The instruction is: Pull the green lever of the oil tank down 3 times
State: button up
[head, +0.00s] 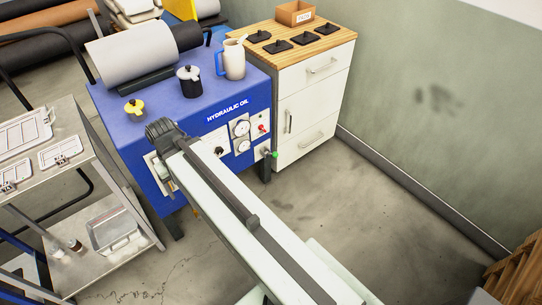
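The oil tank (133,142) is a blue box marked HYDRAULIC OIL, standing left of centre in the head view. The green lever (272,154) is at the lower right of its front panel, its green knob sticking out to the right. My long pale arm reaches from the lower right up to the tank front and covers part of it. The arm's far end is a dark joint before the tank's left front. I cannot make out my gripper's fingers; they are hidden or out of view. The lever appears clear of my arm, to its right.
Round gauges (241,128) and a red knob (262,128) sit above the lever. A blue-handled jug (234,60), a dark pot (190,83) and a grey roll stand on the tank. A white drawer cabinet (312,85) adjoins right; a metal cart (88,170) stands left. Floor at right is open.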

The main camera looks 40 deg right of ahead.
aim_at(276, 154)
jog(key=z, duration=2.45)
jog(key=i, duration=0.45)
jog(key=u, duration=0.1)
